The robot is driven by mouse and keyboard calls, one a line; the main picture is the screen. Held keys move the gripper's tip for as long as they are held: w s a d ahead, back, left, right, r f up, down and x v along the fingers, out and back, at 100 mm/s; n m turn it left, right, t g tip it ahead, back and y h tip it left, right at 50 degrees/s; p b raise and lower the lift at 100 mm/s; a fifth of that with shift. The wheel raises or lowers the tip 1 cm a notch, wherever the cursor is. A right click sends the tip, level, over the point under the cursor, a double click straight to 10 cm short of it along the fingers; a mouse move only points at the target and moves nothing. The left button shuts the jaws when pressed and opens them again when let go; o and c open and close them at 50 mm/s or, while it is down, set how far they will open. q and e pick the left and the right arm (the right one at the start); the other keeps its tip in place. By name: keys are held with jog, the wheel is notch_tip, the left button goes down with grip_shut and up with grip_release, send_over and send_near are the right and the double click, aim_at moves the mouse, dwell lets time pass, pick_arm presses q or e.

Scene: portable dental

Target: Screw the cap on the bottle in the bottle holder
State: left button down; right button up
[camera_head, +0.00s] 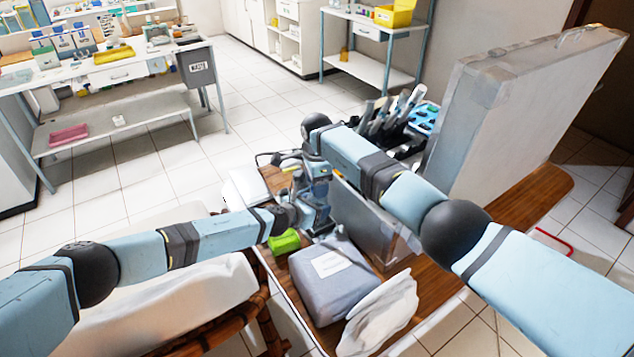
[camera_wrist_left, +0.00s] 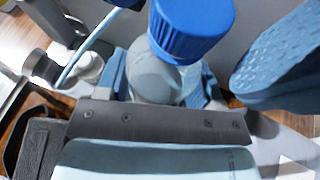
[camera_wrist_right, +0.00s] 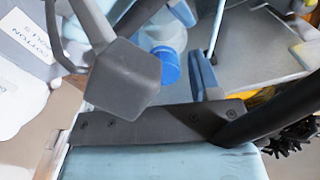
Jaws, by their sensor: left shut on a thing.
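A translucent bottle (camera_wrist_left: 155,82) stands between the fingers of my left gripper (camera_wrist_left: 165,88), which is shut on it. A ribbed blue cap (camera_wrist_left: 190,28) covers the bottle's top; I cannot tell how tightly it sits. In the right wrist view the blue cap (camera_wrist_right: 166,66) and the pale bottle (camera_wrist_right: 160,30) show left of a finger of my right gripper (camera_wrist_right: 205,75). The right gripper's other finger is hidden behind a grey block, so its opening is unclear. In the head view both grippers meet near the middle (camera_head: 312,200). The bottle holder is not clearly visible.
A grey block (camera_wrist_right: 125,82) is close to my right gripper. A blue-grey pack (camera_head: 330,280), a green block (camera_head: 284,241) and a white bag (camera_head: 380,312) lie on the wooden surface. A large grey case (camera_head: 520,110) stands at the right.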

jog(key=shift+r, duration=2.3)
jog(key=shift+c, duration=0.4)
jog(key=r+n, duration=0.1)
jog(key=n, duration=0.2)
jog(key=shift+w+r+n, duration=0.1)
jog(key=shift+r+n, duration=0.3)
jog(key=r+n, duration=0.1)
jog(key=n, duration=0.3)
jog(key=shift+r, duration=0.4)
jog(key=shift+f, duration=4.05)
